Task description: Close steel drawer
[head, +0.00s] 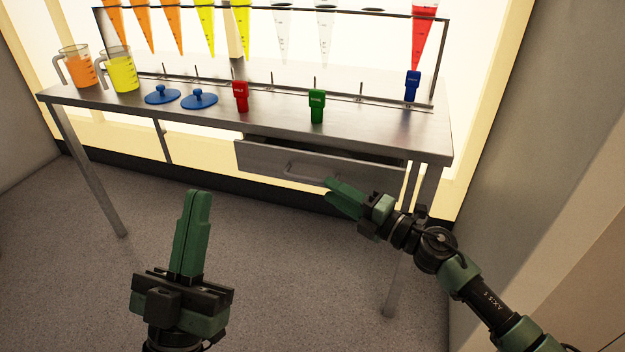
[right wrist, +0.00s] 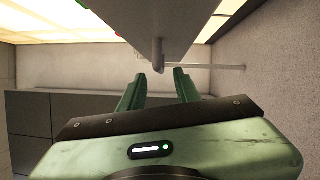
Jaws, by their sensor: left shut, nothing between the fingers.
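The steel drawer (head: 270,163) sits under the right part of the steel table and is pulled out, with a dark gap showing above its front panel. Its bar handle (head: 300,173) is on the front. My right gripper (head: 329,189) is just in front of the drawer's right half, below and to the right of the handle. My left gripper (head: 199,193) is shut and empty, pointing up over the floor, apart from the drawer.
The steel table (head: 215,117) carries orange (head: 77,67) and yellow (head: 121,72) jugs, two blue lids (head: 199,99), and red (head: 241,97), green (head: 317,106) and blue (head: 412,86) labelled blocks. A rack (head: 440,60) holds several cones. Open floor (head: 100,290) lies in front; a wall stands at right.

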